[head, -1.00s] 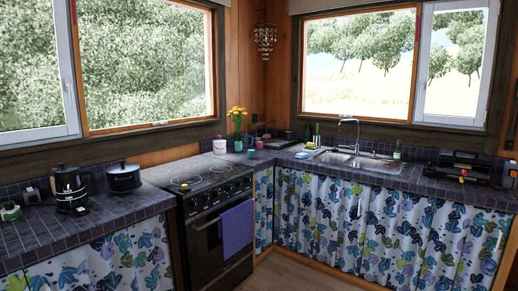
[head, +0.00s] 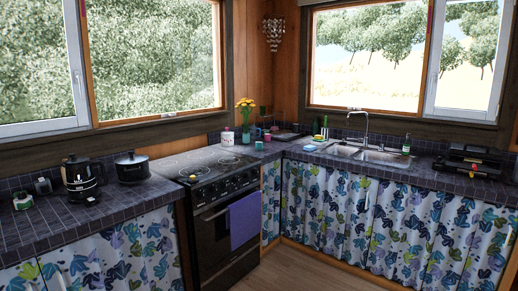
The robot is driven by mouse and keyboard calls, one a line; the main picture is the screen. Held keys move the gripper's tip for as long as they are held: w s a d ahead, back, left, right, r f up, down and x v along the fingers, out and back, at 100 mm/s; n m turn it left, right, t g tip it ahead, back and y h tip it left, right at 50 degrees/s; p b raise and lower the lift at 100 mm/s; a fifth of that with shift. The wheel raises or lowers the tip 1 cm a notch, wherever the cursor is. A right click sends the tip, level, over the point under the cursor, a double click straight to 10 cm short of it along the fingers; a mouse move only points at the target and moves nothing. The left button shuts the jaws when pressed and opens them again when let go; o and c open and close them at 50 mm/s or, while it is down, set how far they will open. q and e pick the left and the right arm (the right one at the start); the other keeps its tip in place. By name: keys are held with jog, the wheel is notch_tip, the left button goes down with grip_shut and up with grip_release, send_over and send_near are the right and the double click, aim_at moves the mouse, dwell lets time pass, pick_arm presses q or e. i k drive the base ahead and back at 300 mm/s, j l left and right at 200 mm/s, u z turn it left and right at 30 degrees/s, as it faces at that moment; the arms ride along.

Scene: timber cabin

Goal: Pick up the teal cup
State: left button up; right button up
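A small teal cup (head: 259,145) stands on the dark tiled counter in the corner, just right of the stove and in front of the flower vase. It is small in the head view, so its handle and inside are not clear. A pinkish cup (head: 267,137) stands close behind it to the right. Neither of my grippers is in view.
A vase with yellow flowers (head: 246,136) and a white pot (head: 227,137) stand near the cup. The black stove (head: 215,180) projects left of it. A sink with a tall tap (head: 365,152) lies right. A kettle (head: 82,178) and a dark pot (head: 131,167) stand left. Wooden floor is clear in front.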

aim_at(258, 145)
jog(key=i+z, duration=0.15)
jog(key=z, duration=0.3)
jog(key=i, duration=3.2)
